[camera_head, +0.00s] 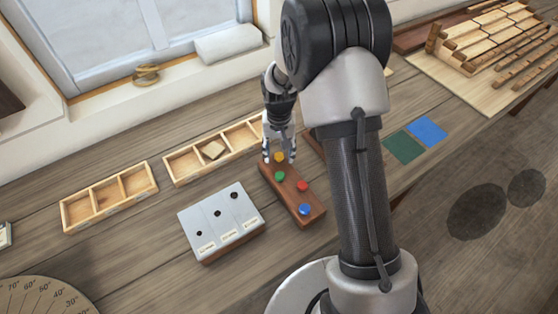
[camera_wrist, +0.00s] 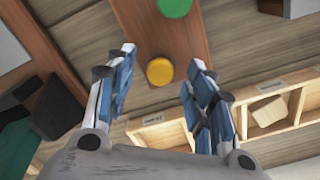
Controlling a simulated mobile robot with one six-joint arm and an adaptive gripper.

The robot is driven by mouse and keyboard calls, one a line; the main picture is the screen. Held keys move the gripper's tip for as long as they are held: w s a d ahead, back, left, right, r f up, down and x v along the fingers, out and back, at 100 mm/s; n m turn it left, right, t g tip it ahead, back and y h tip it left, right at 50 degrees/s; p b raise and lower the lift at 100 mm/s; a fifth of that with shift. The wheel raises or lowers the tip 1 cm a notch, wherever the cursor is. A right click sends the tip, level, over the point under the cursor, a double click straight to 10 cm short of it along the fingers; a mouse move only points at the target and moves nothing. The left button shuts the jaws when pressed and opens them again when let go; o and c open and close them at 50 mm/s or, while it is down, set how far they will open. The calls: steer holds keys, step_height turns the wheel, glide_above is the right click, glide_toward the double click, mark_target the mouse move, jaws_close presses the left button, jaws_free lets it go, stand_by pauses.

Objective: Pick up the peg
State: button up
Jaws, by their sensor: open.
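A long brown wooden block (camera_head: 297,197) on the bench holds a row of pegs with round coloured tops. They are a yellow peg (camera_head: 279,157), a green peg (camera_head: 280,176), a red peg (camera_head: 303,186) and a blue peg (camera_head: 305,209). My gripper (camera_head: 280,160) is open and points down over the yellow end of the block. In the wrist view, the yellow peg (camera_wrist: 160,71) lies between the spread blue-padded fingers (camera_wrist: 160,58), with a gap on each side. The green peg (camera_wrist: 174,7) is farther along the block. The pegs' shafts are hidden.
A pale plate with dark holes (camera_head: 222,214) stands left of the block. Two compartment trays, one on the left (camera_head: 108,198) and one behind (camera_head: 190,165), lie near the window. The nearer one to me holds a small wooden piece (camera_head: 213,150). Green (camera_head: 404,147) and blue (camera_head: 428,131) squares lie right.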

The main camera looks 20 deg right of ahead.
mark_target(279, 155)
steer(key=shift+f, duration=0.3)
steer(key=c, duration=0.9)
steer(key=shift+r, duration=0.15)
step_height(279, 155, up, 20)
steer(key=p, duration=0.3)
steer(key=shift+p, duration=0.4)
